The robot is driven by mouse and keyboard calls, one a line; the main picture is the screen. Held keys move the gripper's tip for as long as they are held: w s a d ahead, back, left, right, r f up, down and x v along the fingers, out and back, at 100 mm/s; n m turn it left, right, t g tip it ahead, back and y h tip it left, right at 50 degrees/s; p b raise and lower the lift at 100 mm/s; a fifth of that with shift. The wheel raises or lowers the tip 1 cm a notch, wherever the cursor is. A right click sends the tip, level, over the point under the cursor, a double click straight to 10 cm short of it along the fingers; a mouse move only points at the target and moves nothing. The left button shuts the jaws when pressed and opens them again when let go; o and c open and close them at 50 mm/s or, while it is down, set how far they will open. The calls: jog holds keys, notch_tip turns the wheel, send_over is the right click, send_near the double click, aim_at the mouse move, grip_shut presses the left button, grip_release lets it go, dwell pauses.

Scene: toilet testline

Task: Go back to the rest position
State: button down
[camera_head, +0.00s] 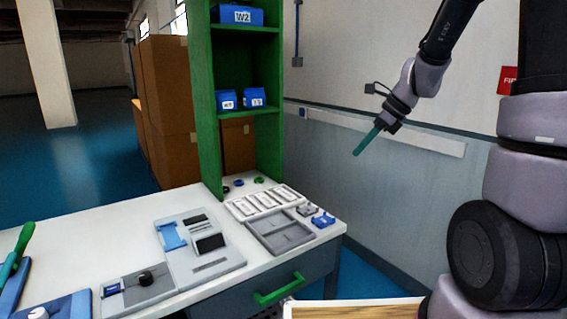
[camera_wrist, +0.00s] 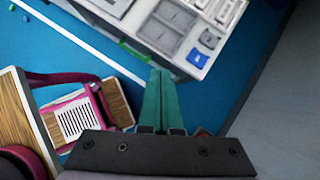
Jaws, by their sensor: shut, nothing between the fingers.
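My gripper (camera_head: 366,142) is in the air at the upper right of the head view, in front of the grey wall and to the right of the workbench. Its long teal fingers are shut together and hold nothing. In the wrist view my gripper (camera_wrist: 160,76) points toward the bench's edge and the blue floor, with both fingers side by side. It appears clear of the bench and touches nothing that I can see.
The white workbench (camera_head: 95,240) holds a grey device (camera_head: 200,262), a grey tray (camera_head: 278,236) and a small blue part (camera_head: 322,220). A green shelf (camera_head: 206,130) with blue bins stands behind. Cardboard boxes (camera_head: 165,85) are further back. A wooden surface (camera_wrist: 115,104) shows at the left of the wrist view.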

jog(key=s+d+r+n+t+h, duration=0.1)
jog(key=s+r+n+t+h, duration=0.1)
jog(key=s+r+n, duration=0.5)
jog(key=s+d+r+n+t+h, duration=0.2)
jog(key=s+r+n, duration=0.5)
jog(key=s+n, duration=0.5)
jog(key=shift+d+r, duration=0.15)
jog(key=shift+d, duration=0.1)
jog(key=shift+s, duration=0.1)
